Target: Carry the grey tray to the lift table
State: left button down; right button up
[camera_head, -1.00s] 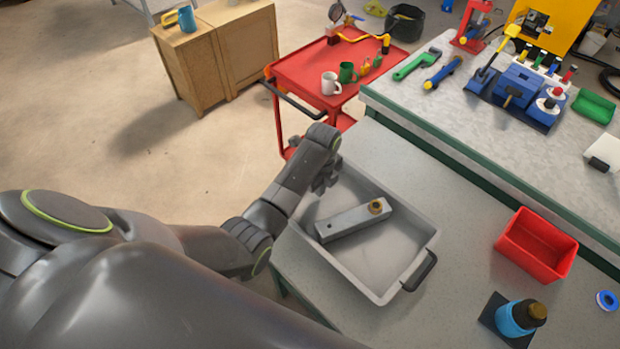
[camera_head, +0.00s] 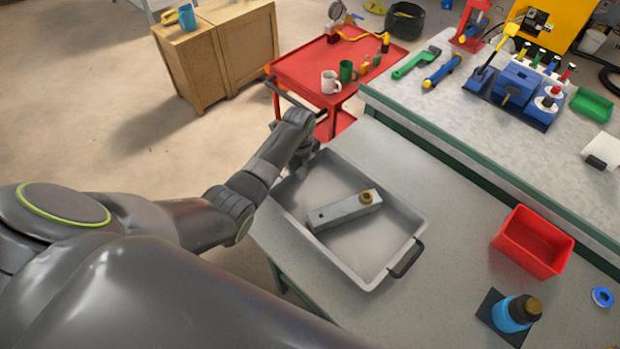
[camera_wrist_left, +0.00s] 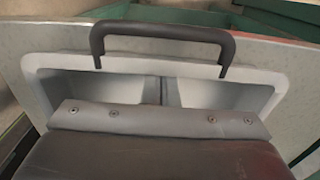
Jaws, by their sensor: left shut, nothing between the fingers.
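The grey tray (camera_head: 322,243) lies on the speckled grey-green worktop, close to its left edge. A grey metal block (camera_head: 338,213) with a brass fitting (camera_head: 366,198) rests in it. The tray's near-right black handle (camera_head: 406,260) is free. My left gripper (camera_head: 306,158) is shut and empty at the tray's far-left end, where my wrist hides the tray's edge. The left wrist view shows a black handle (camera_wrist_left: 165,30) above the pale tray rim (camera_wrist_left: 270,75). I cannot tell which surface is the lift table. My right gripper is not in view.
A red bin (camera_head: 535,242) and a blue bottle (camera_head: 515,314) on a dark pad stand right of the tray. A higher bench (camera_head: 445,100) with tools lies behind. A red cart (camera_head: 315,70) with mugs stands beyond my left gripper. Open floor (camera_head: 150,120) lies to the left.

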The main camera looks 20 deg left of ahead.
pick_arm(q)
jog(key=w+a+b, duration=0.2)
jog(key=a, duration=0.5)
jog(key=shift+w+a, duration=0.2)
jog(key=shift+w, duration=0.1)
